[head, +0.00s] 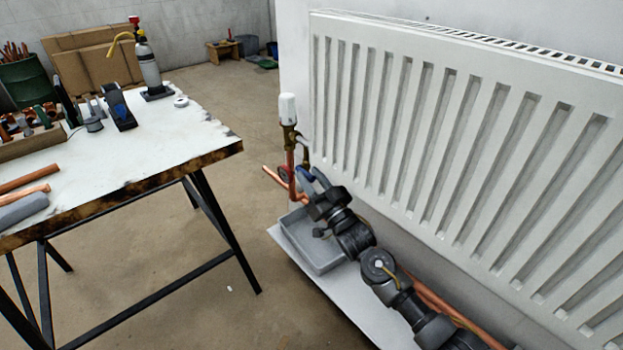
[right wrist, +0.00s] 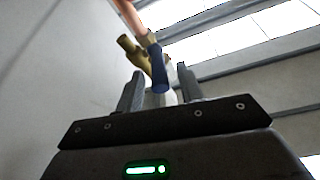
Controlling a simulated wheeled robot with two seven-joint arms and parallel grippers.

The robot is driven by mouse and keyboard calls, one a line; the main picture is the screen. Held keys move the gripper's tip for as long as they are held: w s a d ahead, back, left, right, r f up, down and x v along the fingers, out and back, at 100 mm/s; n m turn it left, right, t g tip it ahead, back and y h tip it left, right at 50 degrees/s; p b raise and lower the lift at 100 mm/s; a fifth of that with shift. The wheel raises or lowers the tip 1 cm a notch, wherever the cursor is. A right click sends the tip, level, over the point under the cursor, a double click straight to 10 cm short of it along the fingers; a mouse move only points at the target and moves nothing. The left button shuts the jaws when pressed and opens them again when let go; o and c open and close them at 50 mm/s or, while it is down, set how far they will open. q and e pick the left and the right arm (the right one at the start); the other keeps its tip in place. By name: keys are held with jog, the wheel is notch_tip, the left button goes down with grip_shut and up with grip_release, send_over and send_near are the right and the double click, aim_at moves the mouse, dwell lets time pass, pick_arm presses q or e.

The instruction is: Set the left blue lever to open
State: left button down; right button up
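A blue lever (head: 305,174) sits on the pipework below the left end of the radiator; only a small part shows in the head view. In the right wrist view the blue lever (right wrist: 158,70) hangs beside a brass valve body (right wrist: 133,50). My right gripper (head: 310,180) is at the lever. In the wrist view the right gripper (right wrist: 160,85) is open, with the lever's end in line with the gap between its fingers. I cannot tell whether a finger touches it. My left gripper is not in view.
The white radiator (head: 450,140) stands close on the right. A grey tray (head: 290,240) lies below.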

grip_shut()
dwell(0.3)
jog(key=shift+f, duration=0.1)
